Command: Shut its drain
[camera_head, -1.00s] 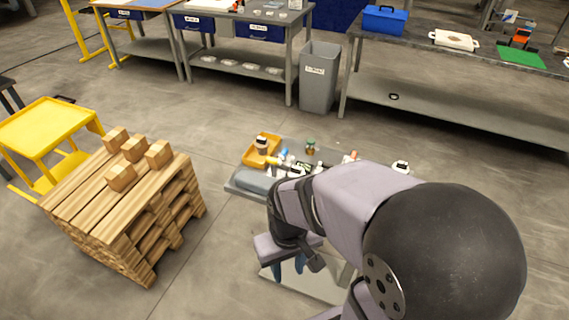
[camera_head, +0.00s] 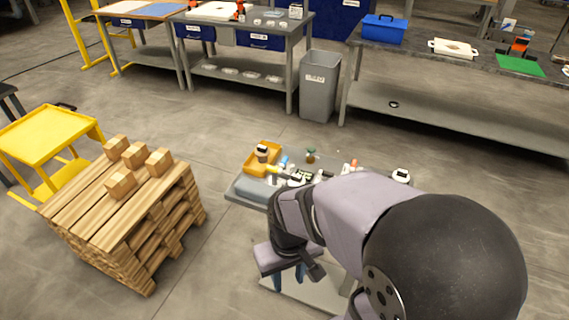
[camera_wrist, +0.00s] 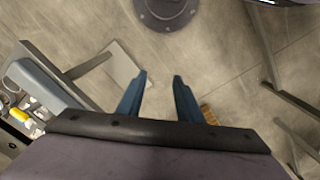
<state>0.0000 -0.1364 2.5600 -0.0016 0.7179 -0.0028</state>
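My gripper (camera_wrist: 161,82) shows in the wrist view with its two blue fingers apart and nothing between them. In the head view its fingers (camera_head: 288,272) hang low beside the small grey table (camera_head: 243,203), below its top. The small table carries an orange tray (camera_head: 250,167) and a crowd of small items, partly hidden by my arm. I cannot pick out a filter press or its drain among them. In the wrist view, part of a crowded tabletop with a yellow piece (camera_wrist: 18,114) shows at the left edge, away from my fingers.
A yellow cart (camera_head: 45,135) is farther left. A grey bin (camera_head: 319,85) and long workbenches (camera_head: 470,62) stand behind. Open floor lies between.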

